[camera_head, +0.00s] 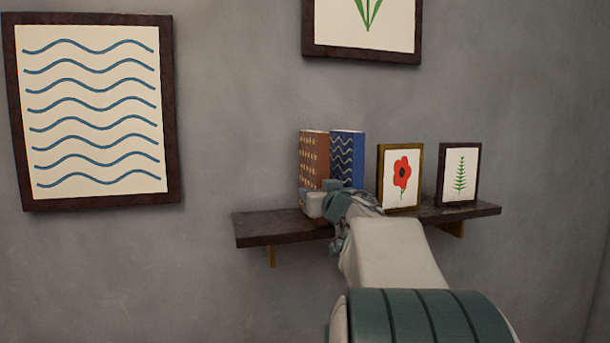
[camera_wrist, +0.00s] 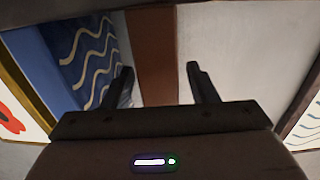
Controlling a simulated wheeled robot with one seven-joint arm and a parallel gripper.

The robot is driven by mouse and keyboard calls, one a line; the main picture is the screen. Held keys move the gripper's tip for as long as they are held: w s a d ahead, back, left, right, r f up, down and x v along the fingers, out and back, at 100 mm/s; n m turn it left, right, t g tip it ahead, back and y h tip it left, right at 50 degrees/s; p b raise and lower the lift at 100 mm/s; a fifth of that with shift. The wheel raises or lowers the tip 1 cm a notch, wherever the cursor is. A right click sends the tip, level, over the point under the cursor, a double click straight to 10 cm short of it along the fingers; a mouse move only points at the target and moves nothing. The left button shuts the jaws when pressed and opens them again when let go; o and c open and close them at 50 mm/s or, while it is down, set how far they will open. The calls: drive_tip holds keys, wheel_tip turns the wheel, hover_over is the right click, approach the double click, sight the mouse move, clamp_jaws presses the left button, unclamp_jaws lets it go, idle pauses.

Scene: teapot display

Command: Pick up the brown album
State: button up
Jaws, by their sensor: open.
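The brown album (camera_head: 313,157), dotted with orange, stands upright at the left of the pair of albums on the wall shelf. The blue album (camera_head: 347,150), with pale wavy lines, stands close on its right. My gripper (camera_head: 318,196) is at the albums' lower front and hides their bottoms. In the wrist view my gripper (camera_wrist: 160,69) is open, its two fingers apart. A plain brown strip (camera_wrist: 153,40), apparently part of the brown album, shows between them. The blue album (camera_wrist: 85,45) lies left of it there, close by the left finger. I cannot tell whether the fingers touch anything.
The dark shelf (camera_head: 270,233) also holds a framed red flower (camera_head: 402,178) and a framed fern (camera_head: 459,174) to the right. Its left end is clear. A wave picture (camera_head: 95,110) and a green-leaf picture (camera_head: 365,28) hang on the grey wall.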

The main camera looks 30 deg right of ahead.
drive_tip(key=shift+x, duration=1.15)
clamp_jaws()
drive_tip(key=shift+r, duration=0.1)
drive_tip(key=shift+r, duration=0.15)
